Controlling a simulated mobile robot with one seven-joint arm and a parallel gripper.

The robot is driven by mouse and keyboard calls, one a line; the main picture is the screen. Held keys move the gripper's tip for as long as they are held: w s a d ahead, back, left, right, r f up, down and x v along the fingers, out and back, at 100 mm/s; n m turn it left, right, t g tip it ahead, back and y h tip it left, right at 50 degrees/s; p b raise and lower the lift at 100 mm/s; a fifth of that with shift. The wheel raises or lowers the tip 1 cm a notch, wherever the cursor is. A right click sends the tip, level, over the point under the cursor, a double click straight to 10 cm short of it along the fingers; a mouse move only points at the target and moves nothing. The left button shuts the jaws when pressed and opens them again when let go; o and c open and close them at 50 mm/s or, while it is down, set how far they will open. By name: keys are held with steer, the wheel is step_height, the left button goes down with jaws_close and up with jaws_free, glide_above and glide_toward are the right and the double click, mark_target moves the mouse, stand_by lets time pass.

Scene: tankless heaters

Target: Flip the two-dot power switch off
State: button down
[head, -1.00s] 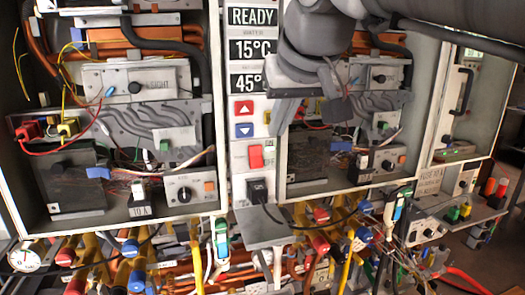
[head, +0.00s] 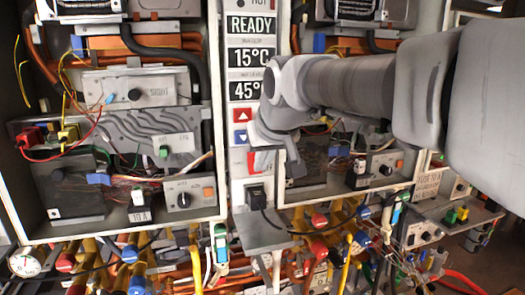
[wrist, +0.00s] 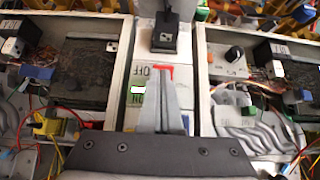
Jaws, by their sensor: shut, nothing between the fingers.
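The red switch (wrist: 167,68) sits on the white centre panel between the two heater cabinets, with OFF and ON lettering and a green patch beside it. In the head view my gripper (head: 261,163) covers most of this switch. In the wrist view my gripper (wrist: 161,72) is shut and empty, with its fingertips over or against the red switch; I cannot tell if they touch. Below the switch in the head view is a black plug (head: 257,194) with a small white marked label; it also shows in the wrist view (wrist: 163,38). The switch's exact tilt is hidden.
Blue down button (head: 240,136) and temperature displays (head: 252,57) are above on the panel. Open cabinets with wires and knobs flank it, such as a left knob box (head: 184,198). A grey shelf (head: 258,235) and several pipes lie below.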

steer(key=shift+w+a+f, duration=0.15)
steer(key=shift+w+f, duration=0.15)
steer(key=shift+w, duration=0.25)
steer(key=shift+f, duration=0.1)
steer(key=b, duration=0.2)
steer(key=shift+f+t+b, duration=0.4)
steer(key=shift+w+r, duration=0.15)
steer(key=shift+r, duration=0.15)
steer(key=shift+r+p, duration=0.65)
steer(key=shift+r, duration=0.4)
